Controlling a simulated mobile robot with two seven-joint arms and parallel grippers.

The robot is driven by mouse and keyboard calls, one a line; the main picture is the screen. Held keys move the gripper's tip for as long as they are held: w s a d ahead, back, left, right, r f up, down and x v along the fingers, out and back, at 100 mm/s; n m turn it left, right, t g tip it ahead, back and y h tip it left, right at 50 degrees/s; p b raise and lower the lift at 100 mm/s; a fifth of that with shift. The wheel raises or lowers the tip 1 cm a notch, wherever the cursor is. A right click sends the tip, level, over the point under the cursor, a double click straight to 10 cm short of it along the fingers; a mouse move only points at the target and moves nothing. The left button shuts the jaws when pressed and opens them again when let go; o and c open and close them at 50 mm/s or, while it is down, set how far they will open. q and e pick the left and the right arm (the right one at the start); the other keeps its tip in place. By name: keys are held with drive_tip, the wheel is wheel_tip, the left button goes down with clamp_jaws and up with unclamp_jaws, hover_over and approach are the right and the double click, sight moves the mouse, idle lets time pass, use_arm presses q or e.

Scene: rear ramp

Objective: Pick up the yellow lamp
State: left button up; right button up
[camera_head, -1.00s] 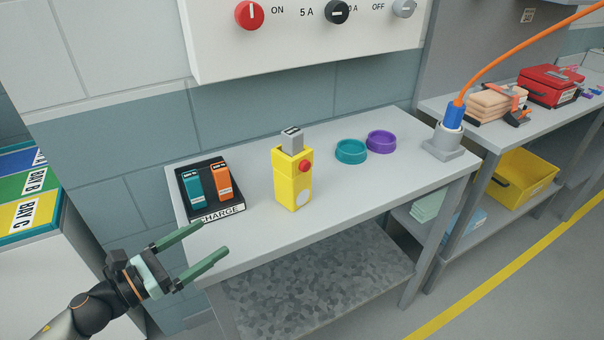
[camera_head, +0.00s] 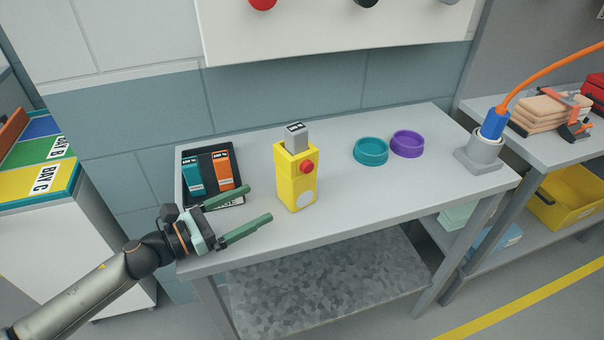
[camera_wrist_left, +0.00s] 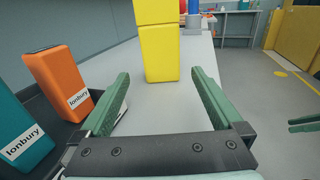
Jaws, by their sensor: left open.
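The yellow lamp (camera_head: 296,182) stands upright on the grey bench, with a red button and a pale round disc on its body. A grey block (camera_head: 295,137) sticks up from its top. My left gripper (camera_head: 260,202) is open and empty, just left of the lamp and apart from it, its fingers pointing towards it. In the left wrist view the lamp (camera_wrist_left: 158,45) shows ahead between the fingers, its top cut off by the frame. Green finger-like parts (camera_wrist_left: 303,123) at that view's right edge look like my right gripper; its opening is unclear.
A black charge tray (camera_head: 228,158) with a teal and an orange pack stands behind my left gripper. Teal (camera_head: 371,151) and purple (camera_head: 407,144) rings lie right of the lamp. A socket with a blue plug (camera_head: 494,124) stands at the bench's right end. Bench space before the rings is clear.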

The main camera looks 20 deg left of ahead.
sight(283, 187)
use_arm(q)
drive_tip(key=p+x, duration=0.1)
drive_tip(key=x, duration=0.5)
drive_tip(key=shift+w+d+r, duration=0.1)
drive_tip(key=shift+w+d, duration=0.05)
drive_tip(key=shift+w, duration=0.05)
drive_tip(key=x, duration=0.1)
drive_tip(key=p+x, duration=0.1)
drive_tip(key=x, duration=0.1)
drive_tip(key=p+x, duration=0.1)
drive_tip(key=shift+d+r, duration=0.15)
drive_tip(key=shift+r, duration=0.25)
drive_tip(key=shift+w+d+f, duration=0.15)
drive_tip(key=shift+w+d, duration=0.25)
drive_tip(key=shift+w, duration=0.1)
clamp_jaws()
